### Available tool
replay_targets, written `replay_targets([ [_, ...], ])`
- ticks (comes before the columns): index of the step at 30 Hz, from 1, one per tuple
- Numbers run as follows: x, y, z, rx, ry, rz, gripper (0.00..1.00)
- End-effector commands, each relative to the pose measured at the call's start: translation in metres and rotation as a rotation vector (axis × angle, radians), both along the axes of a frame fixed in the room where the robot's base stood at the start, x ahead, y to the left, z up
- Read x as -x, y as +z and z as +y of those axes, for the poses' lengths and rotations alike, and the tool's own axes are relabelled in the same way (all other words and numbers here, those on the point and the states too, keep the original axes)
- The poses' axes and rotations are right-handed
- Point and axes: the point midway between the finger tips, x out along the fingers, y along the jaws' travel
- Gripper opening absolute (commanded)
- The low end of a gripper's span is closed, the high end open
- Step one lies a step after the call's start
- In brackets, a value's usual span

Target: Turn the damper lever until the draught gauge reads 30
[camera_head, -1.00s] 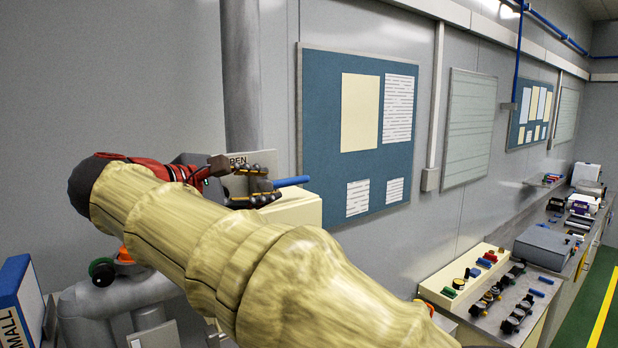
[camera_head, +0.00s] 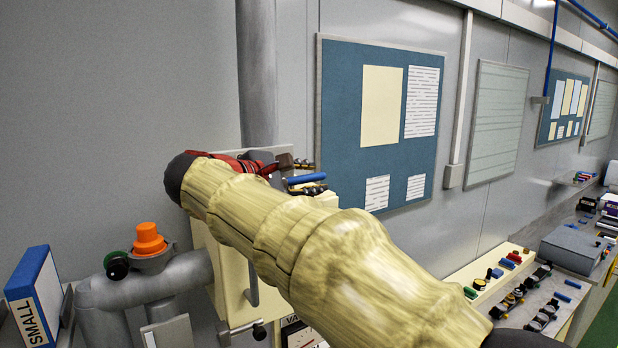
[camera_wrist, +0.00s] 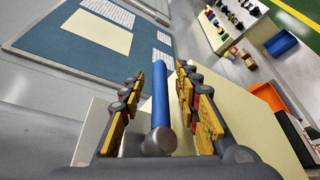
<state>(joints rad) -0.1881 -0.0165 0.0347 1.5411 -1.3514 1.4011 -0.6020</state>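A blue bar-shaped grip (camera_head: 307,179), apparently the damper lever's handle, lies between the fingers of my gripper (camera_head: 316,177). In the wrist view the blue grip (camera_wrist: 160,95) runs lengthwise between the two yellow-and-black fingers of my gripper (camera_wrist: 161,78), with a gap on each side. The fingers are open around it, not visibly touching it. A grey round end of the lever (camera_wrist: 158,141) shows near the palm. The rest of the lever is hidden.
A cream cabinet (camera_head: 236,283) stands below my arm. Grey ducting (camera_head: 115,300) with an orange cap (camera_head: 149,239) is to its left, beside a blue box marked SMALL (camera_head: 35,295). A blue pinboard (camera_head: 343,115) hangs behind. A bench with small parts (camera_head: 540,297) is at right.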

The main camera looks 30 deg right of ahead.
Motion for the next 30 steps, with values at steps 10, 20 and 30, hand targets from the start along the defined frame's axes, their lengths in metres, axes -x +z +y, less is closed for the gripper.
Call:
replay_targets([
  [10, -0.0004, -0.0006, -0.0009, 0.0, 0.0, 0.0, 0.27],
  [20, -0.0004, -0.0005, -0.0007, 0.0, 0.0, 0.0, 0.09],
  [30, -0.0004, -0.0006, -0.0007, 0.0, 0.0, 0.0, 0.0],
])
